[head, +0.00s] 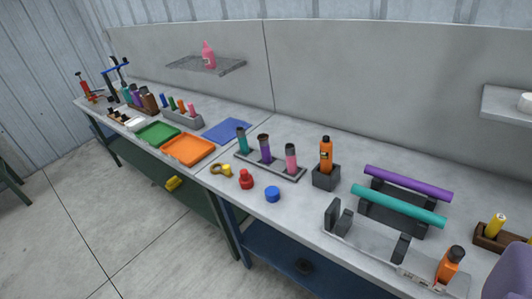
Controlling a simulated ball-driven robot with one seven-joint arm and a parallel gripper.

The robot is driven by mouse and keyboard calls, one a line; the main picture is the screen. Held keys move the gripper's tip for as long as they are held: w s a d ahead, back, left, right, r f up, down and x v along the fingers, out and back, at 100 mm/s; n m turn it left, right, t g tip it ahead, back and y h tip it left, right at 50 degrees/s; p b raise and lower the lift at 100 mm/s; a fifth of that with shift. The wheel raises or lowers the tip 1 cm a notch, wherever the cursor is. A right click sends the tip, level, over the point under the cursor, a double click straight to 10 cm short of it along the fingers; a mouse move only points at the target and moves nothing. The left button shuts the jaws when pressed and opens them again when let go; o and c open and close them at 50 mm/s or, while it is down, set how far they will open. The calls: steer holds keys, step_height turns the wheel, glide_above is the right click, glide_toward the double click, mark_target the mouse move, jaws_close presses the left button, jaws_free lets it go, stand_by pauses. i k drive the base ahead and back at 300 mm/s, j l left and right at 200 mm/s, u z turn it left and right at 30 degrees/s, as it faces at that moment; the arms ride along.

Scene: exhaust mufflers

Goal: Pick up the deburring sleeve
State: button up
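I cannot tell for sure which thing is the deburring sleeve. A grey rack on the near bench holds three upright sleeve-like pieces with dark tops: a teal one (242,140), a purple one (265,148) and a pink one (291,158). A longer purple tube (408,182) and a teal tube (398,206) lie across a dark stand to the right. A yellow ring-ended piece (222,170) lies left of a red cap-like piece (246,179). My gripper does not show clearly; a lavender shape cut off at the lower right corner is unclear.
An orange bottle (326,155) stands in a dark block, and another orange bottle (449,265) stands at the front right. A blue round piece (272,194) sits near the front edge. Green (158,133) and orange (188,149) trays lie left. The floor in front is open.

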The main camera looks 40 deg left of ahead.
mark_target(246, 181)
steer(key=u, duration=1.25)
